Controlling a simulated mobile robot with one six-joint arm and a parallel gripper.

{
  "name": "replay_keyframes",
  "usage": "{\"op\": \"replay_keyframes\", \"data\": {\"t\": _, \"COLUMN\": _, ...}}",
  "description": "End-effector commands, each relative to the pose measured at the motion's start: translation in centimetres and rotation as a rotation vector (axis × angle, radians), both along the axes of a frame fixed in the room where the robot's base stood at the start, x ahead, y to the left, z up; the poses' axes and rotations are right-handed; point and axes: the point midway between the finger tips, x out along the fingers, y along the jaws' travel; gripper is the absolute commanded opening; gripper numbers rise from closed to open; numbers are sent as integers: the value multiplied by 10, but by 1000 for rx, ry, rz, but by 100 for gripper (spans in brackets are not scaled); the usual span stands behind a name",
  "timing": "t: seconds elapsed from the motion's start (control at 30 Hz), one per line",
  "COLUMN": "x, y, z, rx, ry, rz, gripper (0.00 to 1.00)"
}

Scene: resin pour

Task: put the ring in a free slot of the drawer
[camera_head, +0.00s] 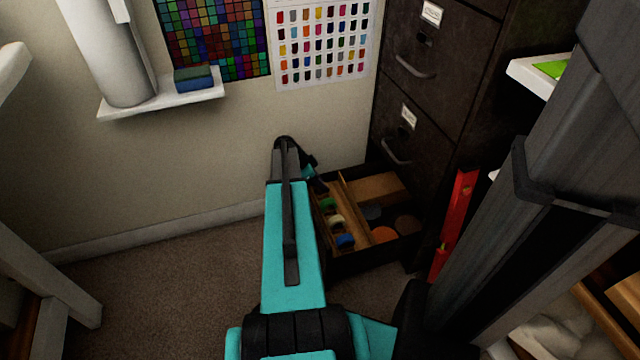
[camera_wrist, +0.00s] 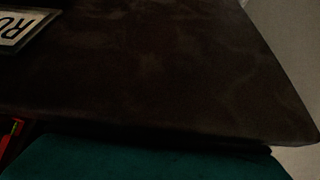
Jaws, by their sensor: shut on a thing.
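The open drawer (camera_head: 337,262) sits low at the foot of the dark cabinet, against the wall. A wooden divider (camera_head: 357,222) splits it lengthwise. Several small green, cream and blue things lie in its left part. A tan board, an orange disc and grey and brown round things lie in its right part. My gripper (camera_head: 314,182) shows only in part behind my teal arm, at the drawer's far left corner. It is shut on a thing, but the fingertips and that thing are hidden. I cannot make out the ring in either view.
The dark cabinet (camera_head: 435,75) rises behind the drawer; its dark face and a label (camera_wrist: 22,28) fill much of the wrist view. A red level (camera_head: 457,215) leans right of the drawer. A small wall shelf (camera_head: 160,101) is at left. Carpet is clear left of my arm.

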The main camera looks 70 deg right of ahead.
Motion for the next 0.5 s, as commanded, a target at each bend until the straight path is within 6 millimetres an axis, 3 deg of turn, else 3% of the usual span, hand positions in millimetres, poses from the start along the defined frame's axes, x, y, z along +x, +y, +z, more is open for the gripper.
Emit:
{"op": "replay_keyframes", "data": {"t": 0.47, "x": 0, "y": 0, "z": -5, "rx": 2, "ry": 0, "rz": 0, "gripper": 1}}
{"op": "replay_keyframes", "data": {"t": 0.5, "x": 0, "y": 0, "z": -5, "rx": 2, "ry": 0, "rz": 0, "gripper": 26}}
